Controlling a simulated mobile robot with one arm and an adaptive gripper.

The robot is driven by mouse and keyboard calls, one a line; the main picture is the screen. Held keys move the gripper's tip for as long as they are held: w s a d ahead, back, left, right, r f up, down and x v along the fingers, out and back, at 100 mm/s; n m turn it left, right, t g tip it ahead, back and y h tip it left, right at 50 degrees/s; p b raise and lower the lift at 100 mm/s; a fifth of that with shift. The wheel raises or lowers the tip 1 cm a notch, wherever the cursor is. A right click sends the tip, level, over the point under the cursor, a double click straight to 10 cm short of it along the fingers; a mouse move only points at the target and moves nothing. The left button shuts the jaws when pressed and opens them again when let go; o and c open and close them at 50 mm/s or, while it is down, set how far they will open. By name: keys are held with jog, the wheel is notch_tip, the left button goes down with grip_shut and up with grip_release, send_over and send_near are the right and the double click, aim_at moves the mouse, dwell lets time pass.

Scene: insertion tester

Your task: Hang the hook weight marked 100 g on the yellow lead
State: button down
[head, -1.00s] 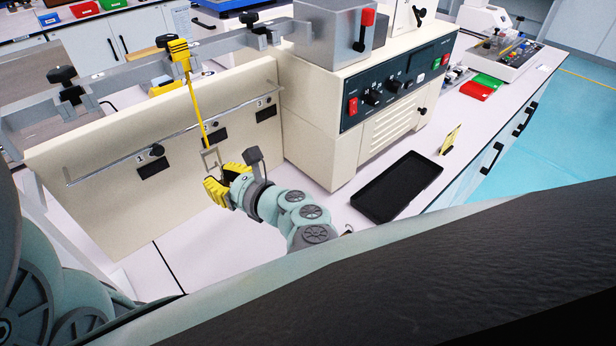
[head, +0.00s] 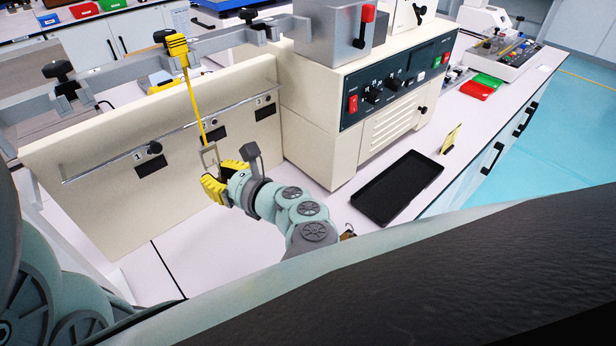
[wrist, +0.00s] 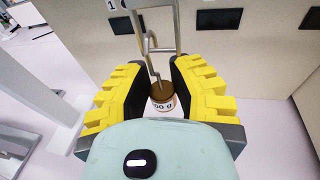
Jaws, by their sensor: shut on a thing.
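The yellow lead (head: 197,108) hangs from a yellow clamp (head: 177,48) on the grey beam and ends in a grey metal loop (head: 210,158). The loop also shows at the top of the wrist view (wrist: 179,28). My gripper (wrist: 161,86) is shut on the brass-brown hook weight (wrist: 162,104), whose white label reads "00 g" with its left part cut off. The weight's hook (wrist: 151,52) rises in front of or within the loop; I cannot tell whether they touch. In the head view my gripper (head: 226,180) is just below the loop and hides the weight.
A cream panel (head: 110,210) with a metal rail and numbered black plates stands close behind my gripper. The cream tester cabinet (head: 330,145) is to its right. A black tray (head: 398,187) lies empty on the bench, with a yellow card (head: 451,138) beyond it.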

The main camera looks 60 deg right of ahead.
jog(key=shift+w, duration=0.3)
jog(key=shift+w+d+b, duration=0.2)
jog(key=shift+w+b, duration=0.35)
jog(key=shift+w, duration=0.4)
jog(key=shift+w+d+b, duration=0.2)
jog(key=shift+w+b, duration=0.45)
jog(key=shift+b, duration=0.05)
dwell(0.3)
jog(key=shift+w+d+f+b, duration=0.15)
jog(key=shift+w+f+b, duration=0.55)
jog(key=shift+b, duration=0.6)
jog(key=shift+s, duration=0.15)
